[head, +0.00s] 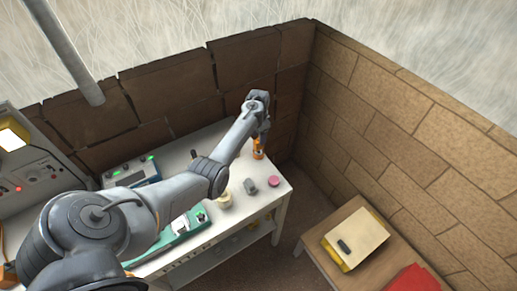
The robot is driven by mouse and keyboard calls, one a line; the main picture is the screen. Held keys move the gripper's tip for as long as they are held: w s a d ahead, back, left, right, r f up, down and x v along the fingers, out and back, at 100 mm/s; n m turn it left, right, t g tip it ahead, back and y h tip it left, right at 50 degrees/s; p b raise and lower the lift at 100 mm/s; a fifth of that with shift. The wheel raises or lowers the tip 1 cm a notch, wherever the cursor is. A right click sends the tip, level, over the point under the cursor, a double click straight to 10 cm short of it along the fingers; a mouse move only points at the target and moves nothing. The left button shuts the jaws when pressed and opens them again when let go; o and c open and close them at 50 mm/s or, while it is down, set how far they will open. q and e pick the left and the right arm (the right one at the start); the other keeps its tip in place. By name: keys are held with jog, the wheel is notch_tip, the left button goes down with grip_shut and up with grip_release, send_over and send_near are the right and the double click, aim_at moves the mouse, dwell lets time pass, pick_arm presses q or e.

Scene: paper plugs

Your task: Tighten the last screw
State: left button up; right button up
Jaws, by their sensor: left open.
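My left arm reaches from the left across the white table (278,186) to its far right part. My left gripper (262,127) is open and points down just above a small orange item (258,151), perhaps a tool handle. I cannot tell whether the fingers touch it. A green board or case (178,238) with small parts on it lies at the table's front, partly hidden by my arm. No screw can be made out at this size. My right gripper is not in view.
A grey block (250,186), a pink round item (273,181) and a cream round item (225,199) stand near the orange item. A device with green lights (131,171) is at the back left. Brick walls (365,120) close off the back and right. A side table (313,241) stands at right.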

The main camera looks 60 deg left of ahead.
pick_arm(q)
jog(key=shift+f+b, duration=0.7)
jog(key=shift+f, duration=0.8)
grip_shut()
jog(key=shift+r, duration=0.15)
jog(key=shift+r+p, duration=3.4)
jog(key=shift+p, duration=0.5)
